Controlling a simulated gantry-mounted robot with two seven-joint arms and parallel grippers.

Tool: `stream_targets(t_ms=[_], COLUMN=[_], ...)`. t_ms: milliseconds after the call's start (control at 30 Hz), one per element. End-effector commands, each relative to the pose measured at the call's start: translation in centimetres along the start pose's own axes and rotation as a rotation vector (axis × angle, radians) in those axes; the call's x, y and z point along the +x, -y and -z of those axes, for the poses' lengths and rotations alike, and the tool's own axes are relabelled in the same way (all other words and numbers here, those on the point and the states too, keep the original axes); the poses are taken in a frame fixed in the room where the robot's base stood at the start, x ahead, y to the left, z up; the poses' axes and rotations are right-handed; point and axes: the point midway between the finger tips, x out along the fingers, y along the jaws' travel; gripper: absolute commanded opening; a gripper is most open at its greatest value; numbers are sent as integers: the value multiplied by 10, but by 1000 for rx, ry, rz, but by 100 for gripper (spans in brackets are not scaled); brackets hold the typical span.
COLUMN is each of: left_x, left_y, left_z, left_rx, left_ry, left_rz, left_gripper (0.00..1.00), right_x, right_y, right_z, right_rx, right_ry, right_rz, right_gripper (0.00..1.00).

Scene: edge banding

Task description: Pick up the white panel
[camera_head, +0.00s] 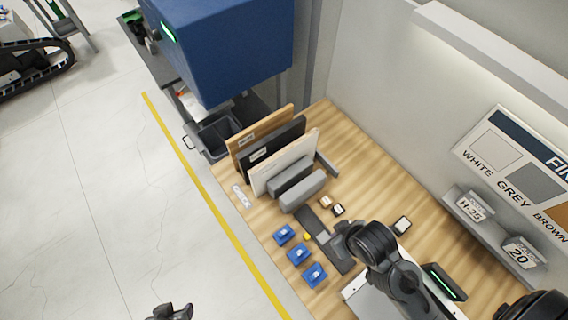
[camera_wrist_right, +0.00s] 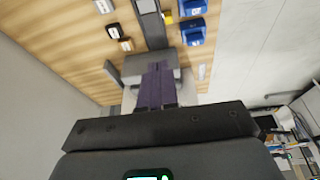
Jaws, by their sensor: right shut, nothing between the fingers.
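The white panel (camera_head: 285,165) stands upright on edge in a rack at the back left of the wooden bench, in front of a black panel (camera_head: 272,145) and a brown panel (camera_head: 258,135). Grey blocks (camera_head: 303,190) stand just in front of it.
Several blue clamps (camera_head: 298,254) lie along the bench's left edge, beside a dark strip (camera_head: 312,222). Small dark and tan blocks (camera_head: 326,202) lie near the rack. A blue machine (camera_head: 225,45) overhangs the back left. A wall with sample boards (camera_head: 515,180) bounds the right.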

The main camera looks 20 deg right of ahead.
Motion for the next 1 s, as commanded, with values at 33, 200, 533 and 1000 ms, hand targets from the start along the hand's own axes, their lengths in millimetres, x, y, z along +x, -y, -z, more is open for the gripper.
stream_targets(t_ms=[33, 200, 533, 1000], left_x=[0, 0, 0, 0], left_y=[0, 0, -3, -3], left_z=[0, 0, 1, 2], left_rx=[0, -2, -12, -10], left_ry=[0, -1, -2, -4], left_rz=[0, -1, -10, -9], left_gripper=[43, 43, 43, 43], right_x=[0, 0, 0, 0], right_y=[0, 0, 0, 0], right_z=[0, 0, 0, 1], right_rx=[0, 0, 0, 3], right_ry=[0, 0, 0, -3], right_rz=[0, 0, 0, 0], right_gripper=[0, 0, 41, 51])
